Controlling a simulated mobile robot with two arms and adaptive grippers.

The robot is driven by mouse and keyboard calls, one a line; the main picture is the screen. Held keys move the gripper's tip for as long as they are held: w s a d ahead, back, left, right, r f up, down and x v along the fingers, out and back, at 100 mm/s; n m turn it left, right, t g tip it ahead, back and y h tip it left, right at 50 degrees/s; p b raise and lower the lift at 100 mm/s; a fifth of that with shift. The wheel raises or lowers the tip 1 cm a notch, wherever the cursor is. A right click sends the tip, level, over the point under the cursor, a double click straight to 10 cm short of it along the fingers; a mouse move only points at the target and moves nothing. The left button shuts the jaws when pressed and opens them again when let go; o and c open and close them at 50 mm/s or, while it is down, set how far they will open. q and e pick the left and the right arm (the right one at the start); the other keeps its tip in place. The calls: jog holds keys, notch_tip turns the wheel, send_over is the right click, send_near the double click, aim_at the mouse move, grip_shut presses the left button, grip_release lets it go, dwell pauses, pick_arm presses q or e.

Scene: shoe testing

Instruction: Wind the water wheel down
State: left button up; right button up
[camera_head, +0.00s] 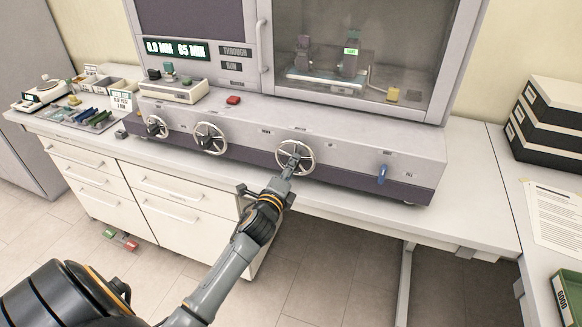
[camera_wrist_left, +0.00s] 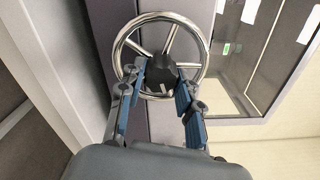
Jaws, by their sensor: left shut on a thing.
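The hand wheel at my left gripper (camera_head: 289,171) is a chrome rimmed wheel (camera_head: 307,148) with spokes, the rightmost of three on the front panel of the machine. In the left wrist view the wheel (camera_wrist_left: 195,33) fills the upper middle, with a dark hub (camera_wrist_left: 163,76) at its centre. My left gripper (camera_wrist_left: 160,82) has its blue-padded fingers on either side of the hub and is shut on it. Whether a spoke also lies between the fingers is hidden. The wheel's label is too small to read. My right gripper is not in view.
Two similar wheels, a middle one (camera_head: 210,138) and a left one (camera_head: 157,127), sit on the same panel. A glass chamber (camera_head: 355,45) stands above. Black boxes (camera_head: 547,120) are at the right.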

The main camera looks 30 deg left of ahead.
pick_arm(q)
jog(key=shift+n, duration=1.6)
jog(key=o, duration=1.2)
jog(key=shift+c, duration=0.2)
jog(key=shift+s, duration=0.1)
jog(key=v, duration=1.1)
jog(key=shift+s, duration=0.4)
